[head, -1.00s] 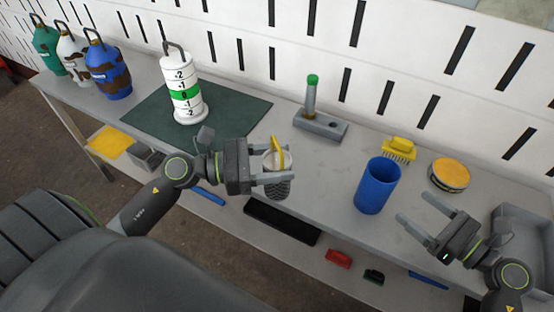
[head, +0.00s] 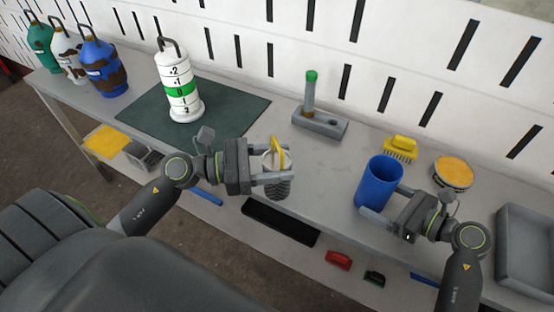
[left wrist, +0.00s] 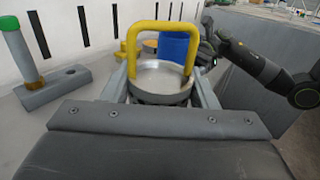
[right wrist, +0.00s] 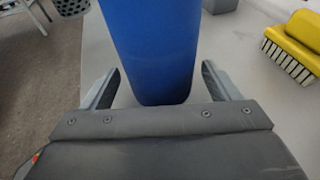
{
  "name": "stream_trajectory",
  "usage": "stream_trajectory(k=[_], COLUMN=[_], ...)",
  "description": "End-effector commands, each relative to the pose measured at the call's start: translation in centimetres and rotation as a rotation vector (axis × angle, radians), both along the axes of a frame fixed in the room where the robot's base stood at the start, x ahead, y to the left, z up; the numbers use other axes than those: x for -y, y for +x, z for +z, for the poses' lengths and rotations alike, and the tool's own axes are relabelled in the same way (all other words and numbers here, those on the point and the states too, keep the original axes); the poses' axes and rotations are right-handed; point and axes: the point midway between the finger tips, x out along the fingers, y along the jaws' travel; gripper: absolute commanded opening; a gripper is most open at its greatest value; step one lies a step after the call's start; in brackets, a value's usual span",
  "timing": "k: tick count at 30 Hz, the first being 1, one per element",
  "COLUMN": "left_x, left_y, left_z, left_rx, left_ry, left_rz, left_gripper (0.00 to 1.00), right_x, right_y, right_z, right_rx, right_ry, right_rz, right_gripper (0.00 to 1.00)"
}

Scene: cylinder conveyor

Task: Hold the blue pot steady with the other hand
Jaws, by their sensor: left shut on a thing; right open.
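The blue pot (head: 378,183) stands upright on the grey bench, right of centre in the head view. My right gripper (head: 380,201) is open, with one finger on each side of the pot's lower part. In the right wrist view the pot (right wrist: 150,50) rises between the two spread fingers, with a gap visible at each side. My left gripper (head: 285,168) is shut on a round metal basket (head: 277,187) with a yellow handle, left of the pot. The left wrist view shows its pale top and yellow handle (left wrist: 160,32) between the fingers.
A yellow brush (head: 400,148) and a round tin with an orange top (head: 453,172) stand behind and right of the pot. A grey tray (head: 527,243) is at the far right. A block with a green-topped tube (head: 320,123) and a white cylinder (head: 178,88) stand farther left.

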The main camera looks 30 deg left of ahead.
Motion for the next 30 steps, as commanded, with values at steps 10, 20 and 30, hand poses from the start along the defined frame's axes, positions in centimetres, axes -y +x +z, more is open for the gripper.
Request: stream_trajectory(k=[10,20,30], left_x=[0.0,0.0,0.0], left_y=[0.0,0.0,0.0], left_z=[-0.8,-0.8,-0.8], left_rx=[0.001,0.001,0.001], left_ry=[-0.002,-0.002,-0.002], left_rz=[0.000,0.000,0.000], left_gripper=[0.21,0.21,0.21], right_x=[-1.7,-1.7,-1.7], right_y=[0.5,0.5,0.5], right_z=[-0.5,-0.5,-0.5], right_rx=[-0.001,0.000,0.000], right_ry=[0.001,0.001,0.001], right_rz=[0.000,0.000,0.000], right_gripper=[0.83,0.68,0.44])
